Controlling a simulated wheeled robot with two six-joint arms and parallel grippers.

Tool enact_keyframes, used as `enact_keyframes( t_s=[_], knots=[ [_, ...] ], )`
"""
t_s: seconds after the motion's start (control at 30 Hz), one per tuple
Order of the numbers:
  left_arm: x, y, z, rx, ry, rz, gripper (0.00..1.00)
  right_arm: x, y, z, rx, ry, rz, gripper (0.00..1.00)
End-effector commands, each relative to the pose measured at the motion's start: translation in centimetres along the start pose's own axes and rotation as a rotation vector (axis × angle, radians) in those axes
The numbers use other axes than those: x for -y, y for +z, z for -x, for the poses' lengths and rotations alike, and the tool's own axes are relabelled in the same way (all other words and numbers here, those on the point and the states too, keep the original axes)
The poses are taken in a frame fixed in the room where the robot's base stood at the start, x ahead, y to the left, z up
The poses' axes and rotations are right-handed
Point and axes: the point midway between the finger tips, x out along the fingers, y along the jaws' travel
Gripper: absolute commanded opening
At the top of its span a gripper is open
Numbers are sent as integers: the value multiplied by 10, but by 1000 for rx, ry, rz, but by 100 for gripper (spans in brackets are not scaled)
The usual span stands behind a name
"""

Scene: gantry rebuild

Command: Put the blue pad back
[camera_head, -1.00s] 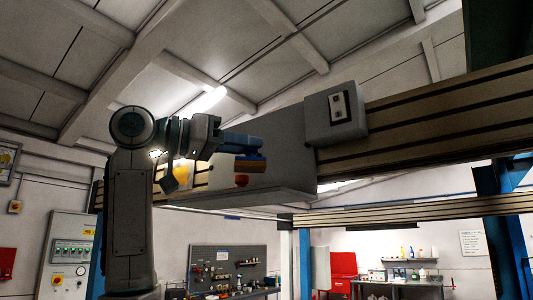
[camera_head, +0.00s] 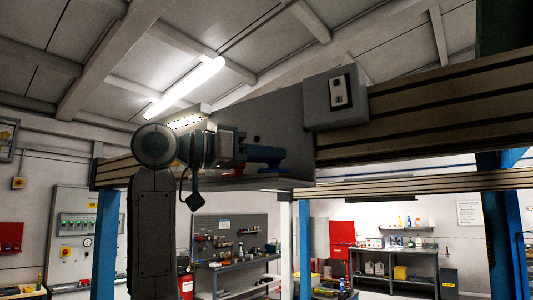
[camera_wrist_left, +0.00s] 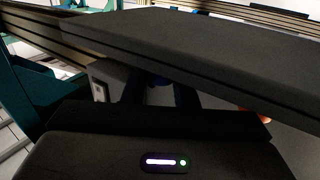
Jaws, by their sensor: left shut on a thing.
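My left gripper (camera_head: 246,152) is raised at the grey gantry carriage (camera_head: 283,120), left of centre in the head view. I cannot tell whether the pad touches the carriage. A broad dark slab (camera_wrist_left: 205,45) hides the rest. My right gripper is not in view.
A grey box (camera_head: 335,101) with a switch plate juts from the beam (camera_head: 430,105) right of the gripper. Blue posts (camera_head: 105,240) and workbenches (camera_head: 400,260) stand behind.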

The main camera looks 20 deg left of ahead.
Motion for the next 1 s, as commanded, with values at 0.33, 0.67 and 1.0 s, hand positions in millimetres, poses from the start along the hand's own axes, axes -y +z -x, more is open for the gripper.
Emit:
enact_keyframes(
  t_s=[0.33, 0.67, 1.0],
  knots=[
    [0, 2, 0, 0, 0, 0, 48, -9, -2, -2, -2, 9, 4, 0],
    [1, 3, 13, 0, -2, -1, 48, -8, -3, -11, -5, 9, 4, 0],
    [1, 4, 86, -2, -4, -1, 48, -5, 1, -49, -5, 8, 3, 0]
  ],
)
